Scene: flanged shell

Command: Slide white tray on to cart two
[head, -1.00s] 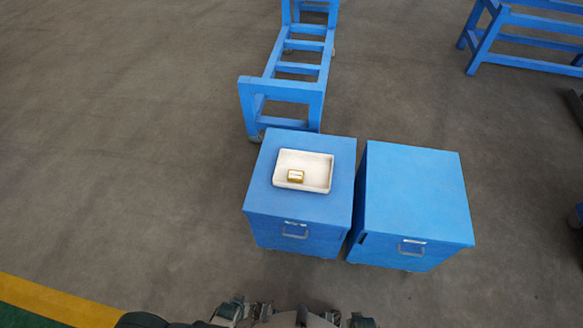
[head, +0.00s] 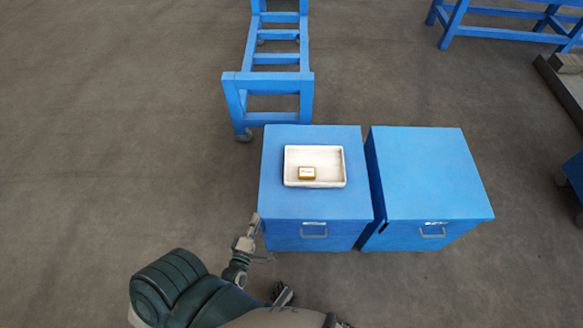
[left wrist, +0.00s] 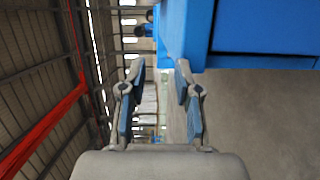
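The white tray (head: 341,168) is a shallow rectangular box on top of the left blue cart (head: 275,205). A small gold-and-white block (head: 307,173) lies inside it, near its front side. The right blue cart (head: 430,175) stands beside it with a bare top. My left gripper (head: 248,236) is beside the front left corner of the left cart, apart from the tray. In the left wrist view my left gripper (left wrist: 158,78) has its fingers spread with nothing between them. Small grey parts of mine show at the bottom of the head view; I cannot tell whether they include the right gripper.
A narrow gap separates the two carts at the front. A blue frame trolley (head: 268,82) stands close behind the left cart. Another blue frame (head: 490,25) is at the far right. The floor to the left is clear.

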